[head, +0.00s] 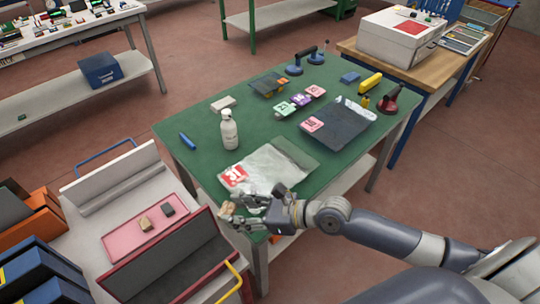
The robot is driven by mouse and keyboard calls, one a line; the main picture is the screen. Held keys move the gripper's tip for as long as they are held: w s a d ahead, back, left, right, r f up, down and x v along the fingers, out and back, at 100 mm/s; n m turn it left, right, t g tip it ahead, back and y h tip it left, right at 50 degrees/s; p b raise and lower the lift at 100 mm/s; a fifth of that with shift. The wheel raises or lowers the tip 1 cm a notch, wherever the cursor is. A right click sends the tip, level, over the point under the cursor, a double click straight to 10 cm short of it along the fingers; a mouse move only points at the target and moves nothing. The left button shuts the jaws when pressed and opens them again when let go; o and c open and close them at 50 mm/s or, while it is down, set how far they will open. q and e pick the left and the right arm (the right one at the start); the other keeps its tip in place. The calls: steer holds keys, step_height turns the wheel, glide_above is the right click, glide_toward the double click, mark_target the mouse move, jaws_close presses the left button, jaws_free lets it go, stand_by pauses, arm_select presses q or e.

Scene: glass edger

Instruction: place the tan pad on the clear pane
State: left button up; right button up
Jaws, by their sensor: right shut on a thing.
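My right gripper (236,213) is at the near edge of the green table, shut on a small tan pad (227,208), which shows at its fingertips. The fingers hide part of the pad. The clear pane (275,164) lies flat on the table's near end, just beyond the gripper, with a red tag marked 31 (233,176) at its left corner. The pad is off the pane's near-left side; its exact height is hard to tell. My left gripper is not in view.
A cart with a pink tray (128,244) stands at left.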

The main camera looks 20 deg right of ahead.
arm_select(q)
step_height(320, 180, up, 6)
steer(key=p, duration=0.4)
arm_select(e)
steer(key=shift+m+t+h, duration=0.4)
steer(key=shift+m, duration=0.1)
steer(key=shift+s+d+f, duration=0.5)
steer(key=shift+s+f, duration=0.2)
steer(key=shift+s+d+f, duration=0.5)
steer(key=shift+s+f, duration=0.15)
